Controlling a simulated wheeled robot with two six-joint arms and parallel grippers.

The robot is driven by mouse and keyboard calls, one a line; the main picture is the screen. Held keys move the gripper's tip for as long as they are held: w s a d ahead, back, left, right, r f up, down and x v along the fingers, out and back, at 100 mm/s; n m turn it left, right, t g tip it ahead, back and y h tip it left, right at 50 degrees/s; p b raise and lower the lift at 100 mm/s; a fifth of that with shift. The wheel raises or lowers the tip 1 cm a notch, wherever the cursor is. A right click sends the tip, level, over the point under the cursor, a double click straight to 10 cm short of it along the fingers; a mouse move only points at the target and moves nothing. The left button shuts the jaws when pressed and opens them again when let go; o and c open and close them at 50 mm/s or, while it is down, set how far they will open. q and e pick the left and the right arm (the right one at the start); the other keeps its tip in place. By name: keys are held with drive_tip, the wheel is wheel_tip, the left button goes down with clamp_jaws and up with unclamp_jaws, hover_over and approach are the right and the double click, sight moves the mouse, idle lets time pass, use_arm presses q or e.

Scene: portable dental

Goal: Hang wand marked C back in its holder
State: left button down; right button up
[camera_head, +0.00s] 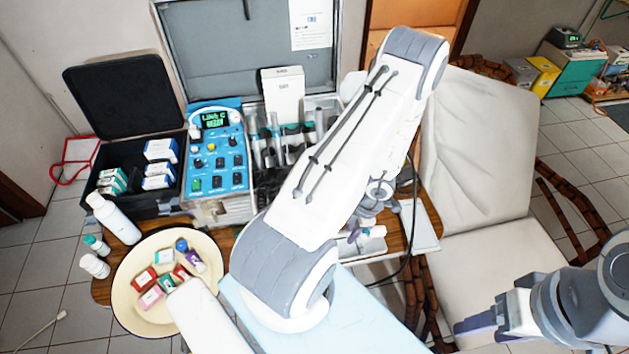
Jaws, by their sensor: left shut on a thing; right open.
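My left arm crosses the middle of the view, and its gripper (356,234) points down over the right part of the wooden table. It is shut on a slim thing that I take to be wand C, mostly hidden by the arm; its letter is not readable. A black cable loops down just right of the gripper. The holder row (268,150) stands in the open grey case, with several grey and teal-banded wands upright in it; its right part is partly covered by my arm.
A blue control unit (216,150) with a lit green screen stands left of the holder row. Further left are an open black case (125,98) with small boxes, white bottles (114,219), and a cream plate (135,318) of small coloured items. A white reclined chair (475,150) fills the right.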

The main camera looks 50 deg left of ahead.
idle(0.6)
